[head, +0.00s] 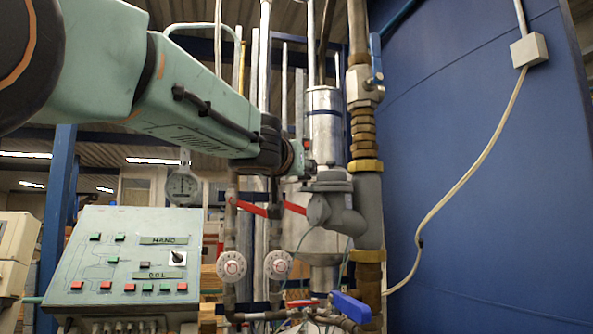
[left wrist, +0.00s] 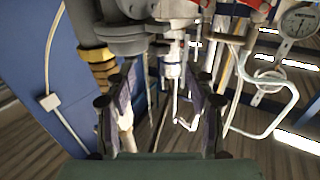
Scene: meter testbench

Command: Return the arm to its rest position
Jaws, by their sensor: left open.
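My left arm (head: 180,95) comes in from the left in the head view and reaches across to the pipework. Its wrist end (head: 285,155) is beside the grey meter body (head: 335,200); the fingers are hard to make out there. In the left wrist view my left gripper (left wrist: 160,88) is open, its two dark fingers apart with nothing held between them. The grey meter body (left wrist: 130,35) shows beyond the fingers at the top. I cannot tell whether the gripper touches any pipe. My right gripper is in neither view.
A control panel (head: 125,262) with buttons stands at lower left. A dial gauge (head: 182,186), red-handled valves (head: 252,208), two round white dials and a blue handle (head: 350,307) crowd the pipes. A blue wall (head: 480,200) with a cable is on the right.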

